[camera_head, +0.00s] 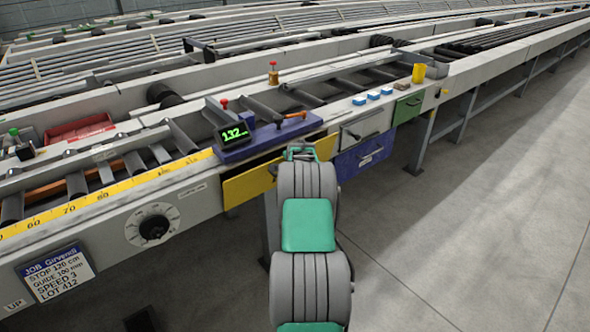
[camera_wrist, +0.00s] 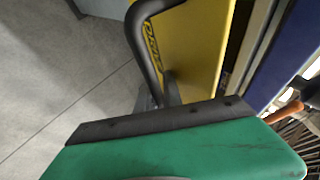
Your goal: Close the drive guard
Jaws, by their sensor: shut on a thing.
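The drive guard is a yellow panel (camera_head: 249,186) on the front of the table, below the blue unit with the green display. A dark gap shows along its top edge, so it stands partly open. In the wrist view the yellow panel (camera_wrist: 195,45) carries dark lettering and a black bar handle (camera_wrist: 140,38). My gripper (camera_head: 300,152) is at the guard's front, and my arm hides part of the panel. In the wrist view my gripper (camera_wrist: 158,108) is shut on the handle; the grip itself is largely hidden behind the dark jaw edge.
A blue drawer (camera_head: 363,156) and a green panel (camera_head: 408,107) sit right of the guard. The blue unit (camera_head: 265,137) with an orange-handled lever is just above. A dial (camera_head: 154,227) and job card (camera_head: 57,272) are to the left. The floor (camera_head: 460,220) in front is clear.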

